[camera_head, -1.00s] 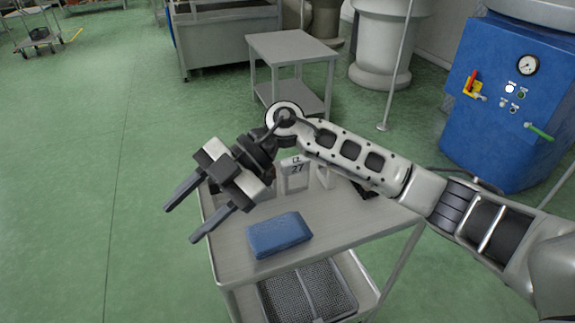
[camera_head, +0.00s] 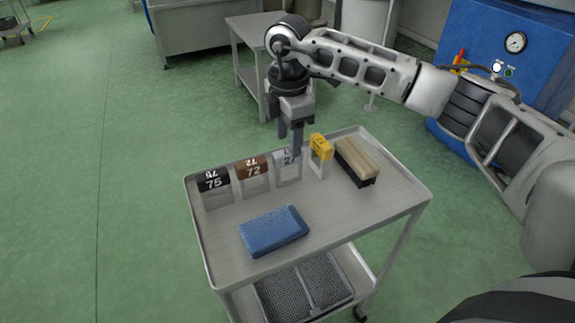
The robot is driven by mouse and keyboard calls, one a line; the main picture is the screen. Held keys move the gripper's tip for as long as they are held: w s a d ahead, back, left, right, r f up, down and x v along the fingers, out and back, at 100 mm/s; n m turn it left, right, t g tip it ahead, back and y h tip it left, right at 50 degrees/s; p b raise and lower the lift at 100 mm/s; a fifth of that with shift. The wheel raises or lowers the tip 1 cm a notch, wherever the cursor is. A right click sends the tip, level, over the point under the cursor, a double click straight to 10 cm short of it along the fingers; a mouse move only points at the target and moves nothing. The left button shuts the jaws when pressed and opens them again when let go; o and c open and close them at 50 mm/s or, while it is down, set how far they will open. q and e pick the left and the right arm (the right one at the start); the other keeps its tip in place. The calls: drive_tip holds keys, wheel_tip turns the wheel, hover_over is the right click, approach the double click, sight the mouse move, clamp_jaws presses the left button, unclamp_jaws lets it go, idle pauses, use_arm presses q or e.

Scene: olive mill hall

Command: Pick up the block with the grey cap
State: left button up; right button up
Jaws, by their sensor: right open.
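The block with the grey cap (camera_head: 288,170) stands upright on the top of a metal cart (camera_head: 224,257), in a row with other capped blocks. Its cap bears a number that looks like 27, partly hidden by a finger. My right gripper (camera_head: 291,143) points down at this block with its fingers open. The fingertips are at about the height of the cap; I cannot tell whether they touch it. My left gripper is not in view.
Blocks with a black cap (camera_head: 213,181) and a brown cap (camera_head: 252,168) stand left of it, a yellow-capped block (camera_head: 321,149) right. A brush (camera_head: 357,161) lies beyond that. A blue sponge (camera_head: 274,231) lies in front. The cart's front right is clear.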

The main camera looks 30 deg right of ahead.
sight(288, 151)
drive_tip(key=shift+a+f+p, duration=0.1)
drive_tip(key=shift+f+p, duration=0.2)
drive_tip(key=shift+f, duration=2.9)
drive_tip(key=shift+c, duration=0.4)
clamp_jaws()
